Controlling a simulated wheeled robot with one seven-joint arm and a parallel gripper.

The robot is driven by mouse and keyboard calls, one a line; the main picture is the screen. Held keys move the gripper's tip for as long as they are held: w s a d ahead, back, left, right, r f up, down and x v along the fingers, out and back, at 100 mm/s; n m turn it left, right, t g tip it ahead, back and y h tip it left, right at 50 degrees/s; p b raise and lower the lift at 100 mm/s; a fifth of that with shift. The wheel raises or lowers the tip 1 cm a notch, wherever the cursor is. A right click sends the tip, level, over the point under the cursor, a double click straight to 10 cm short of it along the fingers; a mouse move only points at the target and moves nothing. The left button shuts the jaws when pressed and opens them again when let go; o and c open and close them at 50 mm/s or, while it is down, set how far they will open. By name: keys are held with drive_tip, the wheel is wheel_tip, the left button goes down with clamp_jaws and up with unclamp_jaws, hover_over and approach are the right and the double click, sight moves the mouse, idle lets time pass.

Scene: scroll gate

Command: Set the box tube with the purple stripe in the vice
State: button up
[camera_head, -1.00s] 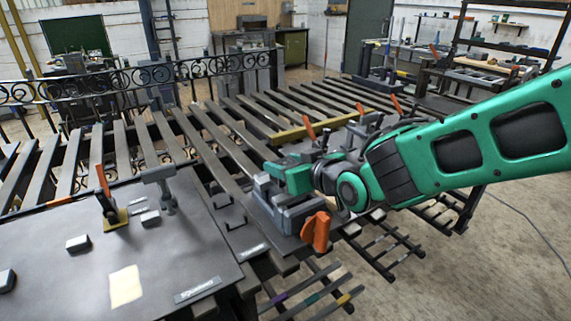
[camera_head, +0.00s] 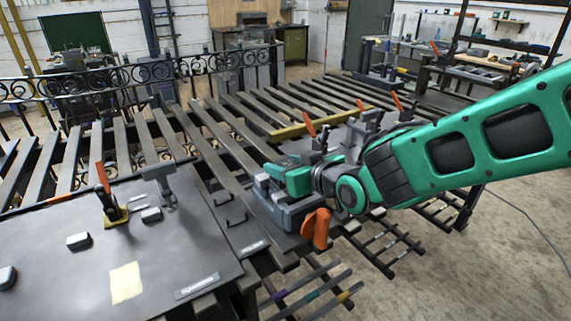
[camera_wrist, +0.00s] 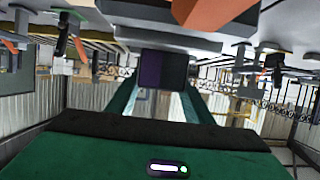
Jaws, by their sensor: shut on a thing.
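My gripper (camera_head: 284,179) is low over the grey vice (camera_head: 285,213), which has an orange handle (camera_head: 316,228) at its front. In the wrist view, my gripper (camera_wrist: 164,85) is shut on a dark box tube (camera_wrist: 174,69) whose end shows between the fingers. The left part of that end is purple. In the head view my green fingers and the vice hide the tube. I cannot tell whether the tube touches the vice jaws. The vice also shows along the top of the wrist view (camera_wrist: 150,38).
Several bars with purple, teal and yellow stripes (camera_head: 312,295) lie on a low rack below. Upright clamps with orange levers (camera_head: 310,130) stand behind my gripper. A dark table (camera_head: 70,275) with small blocks and a clamp is at left. A slatted gate lies behind.

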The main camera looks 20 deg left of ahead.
drive_tip(key=shift+f, duration=0.5)
idle(0.3)
drive_tip(key=o, duration=1.3)
drive_tip(key=shift+f, duration=0.1)
drive_tip(key=v, duration=1)
drive_tip(key=shift+s+d, duration=0.15)
drive_tip(key=shift+d, duration=0.2)
